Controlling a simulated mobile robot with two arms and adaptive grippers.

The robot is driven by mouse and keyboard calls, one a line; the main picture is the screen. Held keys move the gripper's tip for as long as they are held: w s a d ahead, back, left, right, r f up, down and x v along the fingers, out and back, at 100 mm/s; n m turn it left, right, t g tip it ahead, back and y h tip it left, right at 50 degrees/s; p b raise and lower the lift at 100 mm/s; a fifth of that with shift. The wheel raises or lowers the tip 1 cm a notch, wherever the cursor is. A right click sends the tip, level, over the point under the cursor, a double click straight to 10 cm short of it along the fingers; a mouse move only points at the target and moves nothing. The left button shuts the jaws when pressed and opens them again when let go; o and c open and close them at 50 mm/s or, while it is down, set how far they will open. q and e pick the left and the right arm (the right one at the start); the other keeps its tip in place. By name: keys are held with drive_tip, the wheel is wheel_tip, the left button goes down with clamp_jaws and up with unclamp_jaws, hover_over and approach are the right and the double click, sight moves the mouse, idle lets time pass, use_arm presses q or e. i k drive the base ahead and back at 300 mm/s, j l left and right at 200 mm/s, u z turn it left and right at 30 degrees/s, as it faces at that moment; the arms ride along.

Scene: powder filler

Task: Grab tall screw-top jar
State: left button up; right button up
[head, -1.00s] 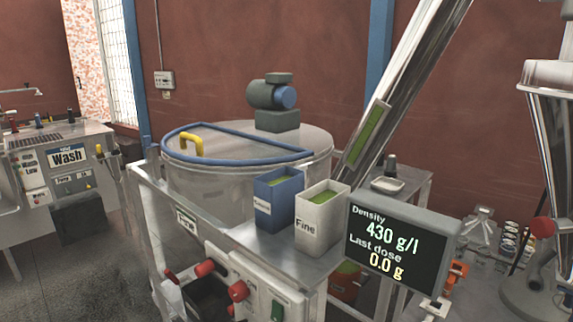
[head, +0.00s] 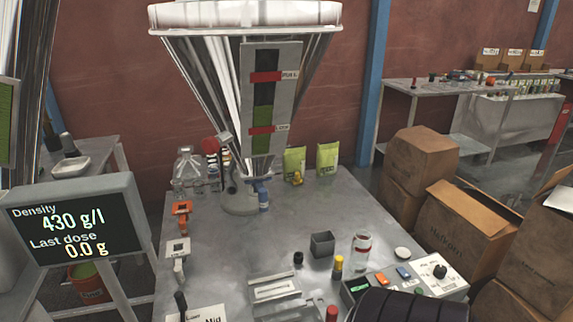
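A clear glass jar with a red band (head: 361,250) stands upright on the right part of the steel table, open at the top as far as I can tell. A white round disc, perhaps a lid (head: 402,253), lies to its right. More clear glass vessels (head: 187,172) stand at the table's back left; I cannot tell if one is a tall screw-top jar. Neither gripper shows. A dark ribbed shape at the bottom edge hides part of the table front; I cannot tell what it is.
A large funnel hopper (head: 215,75) rises over the table (head: 222,258). A grey square cup (head: 322,243), a yellow-topped bottle (head: 338,267) and a control panel (head: 433,272) are near the glass jar. A density display (head: 75,222) stands left. Cardboard boxes (head: 462,228) stand right.

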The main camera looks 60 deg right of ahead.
sight(362, 244)
drive_tip(key=z, duration=2.05)
drive_tip(key=i+j+z, duration=0.2)
drive_tip(key=z, duration=0.9)
